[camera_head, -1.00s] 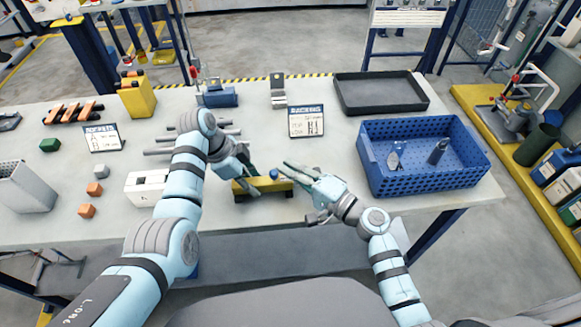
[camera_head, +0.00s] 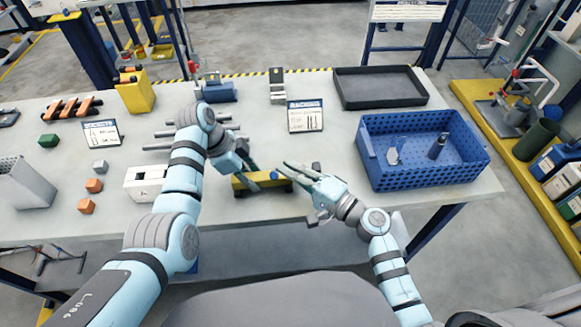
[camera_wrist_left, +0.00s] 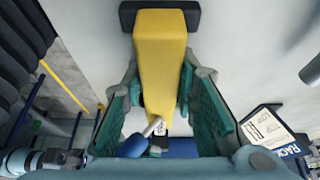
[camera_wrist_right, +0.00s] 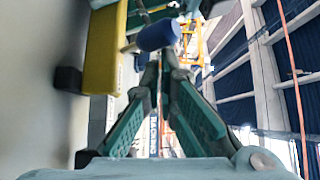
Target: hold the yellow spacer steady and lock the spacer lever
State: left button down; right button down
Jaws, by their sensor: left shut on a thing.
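The yellow spacer (camera_head: 243,187) lies near the front edge of the table on dark end feet. My left gripper (camera_wrist_left: 160,75) is shut on the spacer's sides, one finger on each side. The spacer lever has a blue knob (camera_wrist_left: 133,146) on a short metal stem. The knob also shows in the right wrist view (camera_wrist_right: 158,36). My right gripper (camera_wrist_right: 160,68) is at the spacer's right end, its fingertips together just short of the knob. Nothing shows between its fingers. I cannot tell whether the tips touch the knob.
A blue perforated crate (camera_head: 425,182) with small parts stands at the right. A black tray (camera_head: 380,103) lies behind it. A small racking sign (camera_head: 305,116) stands behind the spacer, and grey rods (camera_head: 165,134) lie to the left.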

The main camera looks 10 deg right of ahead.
jog(key=shift+s+a+f, duration=0.1)
jog(key=shift+s+f, duration=0.2)
jog(key=shift+s, duration=0.05)
dwell(0.3)
jog(key=shift+s+f+n+t+y, duration=0.25)
jog(key=shift+n+t+y, duration=0.05)
jog(key=shift+n, duration=0.2)
jog(key=v, duration=1.2)
